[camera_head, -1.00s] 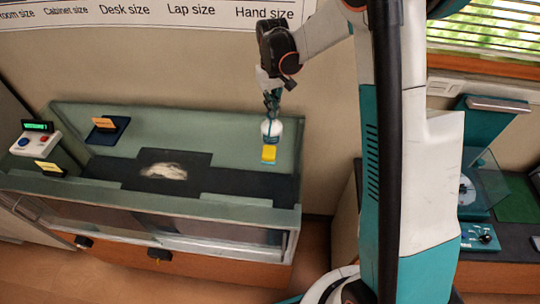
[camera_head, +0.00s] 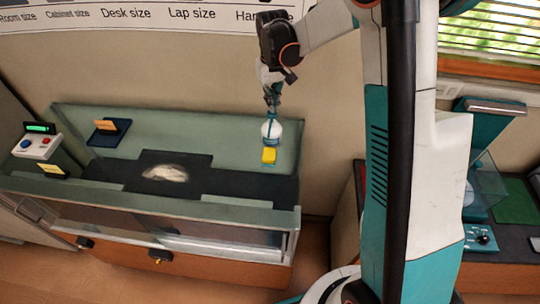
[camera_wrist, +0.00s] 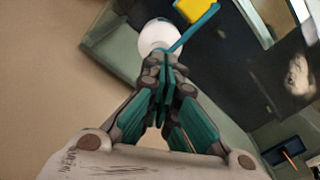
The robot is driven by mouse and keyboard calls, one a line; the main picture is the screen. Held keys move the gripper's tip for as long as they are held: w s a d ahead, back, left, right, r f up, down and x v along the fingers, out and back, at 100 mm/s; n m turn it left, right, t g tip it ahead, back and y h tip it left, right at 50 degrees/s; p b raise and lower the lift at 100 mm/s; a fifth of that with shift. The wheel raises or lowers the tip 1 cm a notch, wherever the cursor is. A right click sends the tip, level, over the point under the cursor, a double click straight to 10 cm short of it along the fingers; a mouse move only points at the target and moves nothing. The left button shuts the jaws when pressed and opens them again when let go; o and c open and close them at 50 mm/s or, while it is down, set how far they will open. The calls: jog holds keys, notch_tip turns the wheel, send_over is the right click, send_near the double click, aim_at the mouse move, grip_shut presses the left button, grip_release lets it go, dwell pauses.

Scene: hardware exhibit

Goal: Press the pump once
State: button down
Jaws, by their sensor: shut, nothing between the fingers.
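The pump is a round white bottle (camera_head: 271,130) with a teal top, standing at the right end of the green display counter. In the wrist view the white bottle (camera_wrist: 153,36) and its teal spout (camera_wrist: 195,28) show just beyond my fingertips. My gripper (camera_head: 272,106) is above the bottle, pointing down, with its fingers closed and empty. The closed fingers also show in the wrist view (camera_wrist: 170,75) and hide part of the pump top. I cannot tell whether the fingertips touch it. A yellow block (camera_head: 269,155) sits in front of the bottle.
The green counter (camera_head: 225,130) holds a dark mat with a pale lump (camera_head: 166,173), a dark blue stand (camera_head: 109,132) and a button box (camera_head: 38,147). A glass front runs along its near side. Another bench (camera_head: 500,240) stands at the right.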

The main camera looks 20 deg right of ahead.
jog(key=shift+r, duration=0.1)
dwell(0.5)
notch_tip(320, 180, up, 6)
jog(key=p, duration=0.2)
jog(key=shift+p, duration=0.3)
dwell(0.4)
jog(key=s+f+t+b, duration=0.3)
jog(key=s+t+b, duration=0.1)
jog(key=s+b, duration=1.1)
jog(key=s+f+t+b, duration=0.1)
jog(key=s+f+b, duration=0.5)
jog(key=s+f+m+t+b, duration=0.1)
jog(key=s+f+t+b, duration=0.1)
jog(key=s+f+b, duration=0.4)
jog(key=shift+s+f, duration=0.7)
